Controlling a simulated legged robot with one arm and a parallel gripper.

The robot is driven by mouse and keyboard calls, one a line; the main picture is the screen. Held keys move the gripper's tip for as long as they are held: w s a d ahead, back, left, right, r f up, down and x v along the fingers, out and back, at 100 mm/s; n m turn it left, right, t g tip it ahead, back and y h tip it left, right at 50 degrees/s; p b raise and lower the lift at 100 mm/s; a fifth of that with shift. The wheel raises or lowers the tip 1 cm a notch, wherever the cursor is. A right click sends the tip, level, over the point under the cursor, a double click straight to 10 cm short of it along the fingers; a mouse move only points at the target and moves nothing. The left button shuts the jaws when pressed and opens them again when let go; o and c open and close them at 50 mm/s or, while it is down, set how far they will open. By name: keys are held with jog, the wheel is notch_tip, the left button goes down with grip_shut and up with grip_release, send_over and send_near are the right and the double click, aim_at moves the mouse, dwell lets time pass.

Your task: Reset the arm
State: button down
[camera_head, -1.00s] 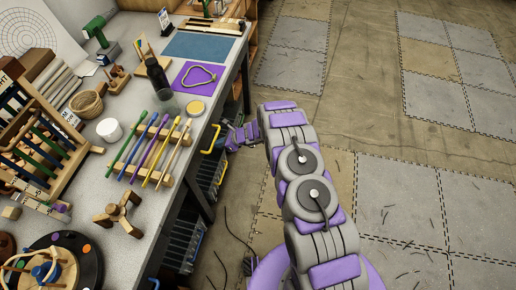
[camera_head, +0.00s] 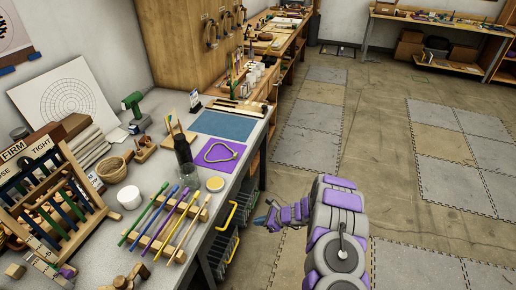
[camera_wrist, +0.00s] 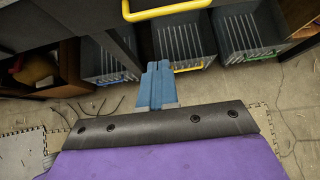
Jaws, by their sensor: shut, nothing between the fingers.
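My arm is purple and grey and stands in the aisle to the right of the workbench (camera_head: 196,265). My gripper (camera_head: 266,223) is at the arm's left end, just off the bench's front edge, and points left toward the bench. In the wrist view its two blue fingers (camera_wrist: 156,83) lie together, shut with nothing between them. Beyond them are bins under the bench. The fingers appear to touch nothing.
On the bench are coloured rods on a wooden rack (camera_head: 167,228), a purple mat (camera_head: 219,157) with a cane loop, a dark bottle (camera_head: 183,153) and a white cup (camera_head: 129,197). A yellow handle (camera_head: 226,217) sits at the bench front. The floor to the right is clear.

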jog(key=s+a+r+n+g, duration=0.15)
jog(key=s+r+n, duration=0.25)
jog(key=r, duration=0.5)
jog(key=s+a+r+n+g, duration=0.15)
jog(key=s+r+n, duration=0.3)
jog(key=r, duration=0.45)
jog(key=s+a+r+n+g, duration=0.1)
jog(key=s+a+r+n, duration=0.15)
jog(key=s+r, duration=0.45)
jog(key=s+d+r+n+g+h, duration=0.1)
jog(key=s+d+r+n+h, duration=0.15)
jog(key=s+r, duration=0.4)
jog(key=s+d+r+n+g+h, duration=0.1)
jog(key=s+d+r+n, duration=0.35)
jog(key=s, duration=0.25)
jog(key=s+d+r+n+h, duration=0.1)
jog(key=s+d+n+h, duration=0.1)
jog(key=s+d, duration=0.4)
jog(key=s+d+r+n+t+h, duration=0.1)
jog(key=s+d+h, duration=0.3)
jog(key=s, duration=0.6)
jog(key=d+r, duration=0.1)
jog(key=d, duration=0.1)
jog(key=shift+s+d+r+n, duration=0.15)
jog(key=shift+d+r+n, duration=0.1)
jog(key=shift+d+n, duration=0.15)
jog(key=shift+a, duration=0.2)
